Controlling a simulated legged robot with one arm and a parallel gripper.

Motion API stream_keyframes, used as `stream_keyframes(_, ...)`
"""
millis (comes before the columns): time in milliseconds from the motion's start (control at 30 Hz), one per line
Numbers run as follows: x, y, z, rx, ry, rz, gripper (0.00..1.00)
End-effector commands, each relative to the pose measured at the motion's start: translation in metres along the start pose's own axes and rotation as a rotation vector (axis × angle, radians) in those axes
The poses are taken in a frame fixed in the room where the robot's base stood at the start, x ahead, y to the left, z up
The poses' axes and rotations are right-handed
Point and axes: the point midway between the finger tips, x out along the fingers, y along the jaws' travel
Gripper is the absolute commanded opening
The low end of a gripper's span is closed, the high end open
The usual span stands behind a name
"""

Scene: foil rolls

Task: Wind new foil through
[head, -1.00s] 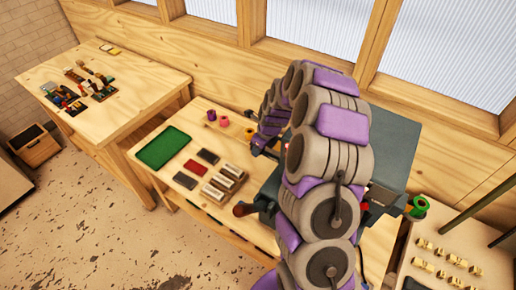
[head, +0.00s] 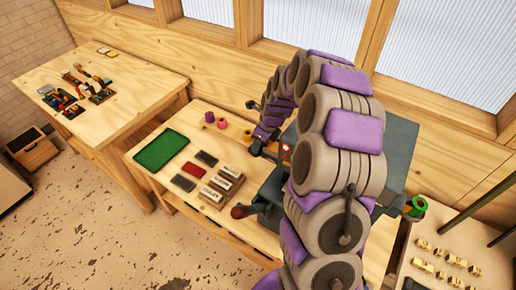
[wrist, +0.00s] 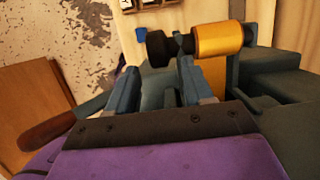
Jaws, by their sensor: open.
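A gold foil roll (wrist: 220,38) sits in the wrist view with a black knob (wrist: 158,47) at its left end. A gold strip (wrist: 214,75) shows below the roll. My gripper (wrist: 154,72) is open and empty, its fingertips just short of the knob; I cannot tell if they touch it. In the head view, my gripper (head: 264,146) is at the left side of the dark grey-green machine (head: 402,145), largely hidden by my arm. A green roll (head: 418,205) shows at the machine's right side.
A green mat (head: 161,149) lies at the left. A dark handle with a brown grip (wrist: 45,135) extends left. Brass type pieces (head: 450,258) lie at the right.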

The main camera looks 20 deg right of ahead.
Motion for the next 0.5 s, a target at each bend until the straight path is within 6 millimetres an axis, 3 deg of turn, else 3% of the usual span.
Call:
stream_keyframes(200,-0.051,-0.003,0.0,0.001,-0.003,-0.005,0.51)
stream_keyframes(500,-0.104,-0.002,0.0,0.001,0.0,0.0,0.51)
